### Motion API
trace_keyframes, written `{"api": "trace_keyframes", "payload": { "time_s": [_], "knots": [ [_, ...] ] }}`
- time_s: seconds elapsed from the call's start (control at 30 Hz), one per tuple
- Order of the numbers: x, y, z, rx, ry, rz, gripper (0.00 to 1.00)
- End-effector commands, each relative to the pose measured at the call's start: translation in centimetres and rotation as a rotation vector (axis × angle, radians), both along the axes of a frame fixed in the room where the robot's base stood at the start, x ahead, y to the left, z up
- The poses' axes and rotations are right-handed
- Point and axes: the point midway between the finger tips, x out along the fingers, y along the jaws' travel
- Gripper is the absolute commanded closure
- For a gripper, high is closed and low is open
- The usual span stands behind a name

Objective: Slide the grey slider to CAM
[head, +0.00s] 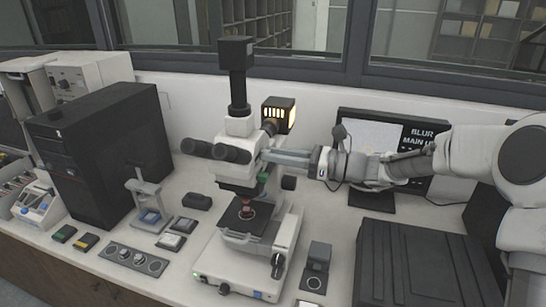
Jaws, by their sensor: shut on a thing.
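The white microscope (238,170) stands on the bench at the centre, with a black camera (236,53) upright on its head and dark eyepieces (212,150) pointing left. My gripper (264,158) reaches in from the right, roughly level, with its fingertips at the right side of the microscope head. It is shut on the grey slider there. The slider is too small and too covered by the fingers to make out, and its position and the CAM marking cannot be read.
A lamp housing (279,113) glows just behind the microscope head, close to my fingers. A monitor (372,135) stands behind my arm. A black case (420,262) lies at the front right. A black computer tower (100,150) and a small press stand (146,196) are at left.

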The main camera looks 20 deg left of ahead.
Motion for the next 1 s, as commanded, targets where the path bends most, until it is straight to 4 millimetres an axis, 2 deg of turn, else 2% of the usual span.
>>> {"api": "trace_keyframes", "payload": {
  "time_s": [0.1,0.37,0.4,0.53,0.57,0.87,1.0],
  "knots": [
    [0.8,0.0,0.0,0.0,0.0,-0.003,1.0],
    [0.9,0.0,0.1,0.0,-0.001,-0.007,1.0],
    [1.0,0.0,0.1,0.0,-0.001,-0.008,0.74],
    [0.9,0.0,0.0,0.0,-0.001,-0.006,0.51],
    [0.9,0.0,0.0,0.0,-0.001,-0.006,0.47],
    [0.8,0.0,0.0,0.0,0.0,-0.003,0.47],
    [1.0,-1.2,-0.1,0.0,0.0,-0.006,0.47]
  ]
}}
